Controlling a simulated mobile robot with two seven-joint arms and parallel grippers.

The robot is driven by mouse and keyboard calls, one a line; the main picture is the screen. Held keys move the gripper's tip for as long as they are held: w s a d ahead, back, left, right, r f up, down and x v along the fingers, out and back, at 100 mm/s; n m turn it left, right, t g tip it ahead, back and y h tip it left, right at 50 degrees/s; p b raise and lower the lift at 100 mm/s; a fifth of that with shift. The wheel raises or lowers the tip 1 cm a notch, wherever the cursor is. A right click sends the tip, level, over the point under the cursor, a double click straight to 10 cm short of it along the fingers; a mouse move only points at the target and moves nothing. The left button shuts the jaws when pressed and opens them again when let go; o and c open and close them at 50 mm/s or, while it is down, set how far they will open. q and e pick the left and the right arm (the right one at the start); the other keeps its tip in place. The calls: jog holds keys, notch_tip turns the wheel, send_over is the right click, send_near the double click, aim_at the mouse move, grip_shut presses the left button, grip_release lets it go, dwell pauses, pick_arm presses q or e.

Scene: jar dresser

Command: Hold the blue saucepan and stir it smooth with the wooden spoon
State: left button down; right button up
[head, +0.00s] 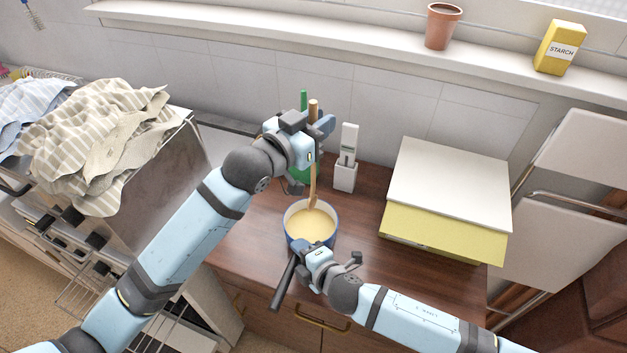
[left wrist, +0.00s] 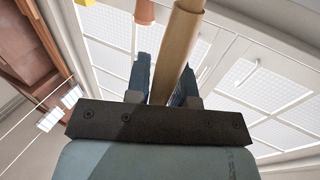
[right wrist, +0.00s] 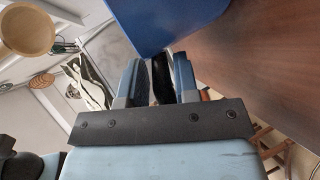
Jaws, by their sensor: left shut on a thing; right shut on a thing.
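The blue saucepan (head: 288,231) stands on the brown dresser top with smooth-looking pale yellow contents. Its dark handle (head: 284,283) points toward the front. My right gripper (head: 298,250) is shut on that handle close to the pan; the pan's blue side (right wrist: 170,22) shows in the right wrist view, with the dark handle between the fingers. My left gripper (head: 316,140) is above the pan's far side, shut on the wooden spoon (head: 313,190). The spoon is nearly upright, its lower end at the pan's far rim inside. The spoon's shaft (left wrist: 176,50) runs between the fingers in the left wrist view.
A white holder (head: 345,177) and a green object (head: 304,100) stand behind the pan. A pale-topped yellow box (head: 447,190) is at the right. Striped cloths (head: 90,150) lie at the left. A terracotta pot (head: 441,27) and a starch box (head: 559,47) stand on the sill.

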jog(key=shift+s+d+f, duration=0.1)
jog(key=shift+s+f, duration=0.05)
jog(key=shift+f, duration=0.2)
jog(key=o, duration=0.7)
jog(key=shift+o, duration=1.1)
jog(key=shift+w+r, duration=0.15)
jog(key=shift+w, duration=0.05)
jog(key=shift+s, duration=0.1)
jog(key=v, duration=1.2)
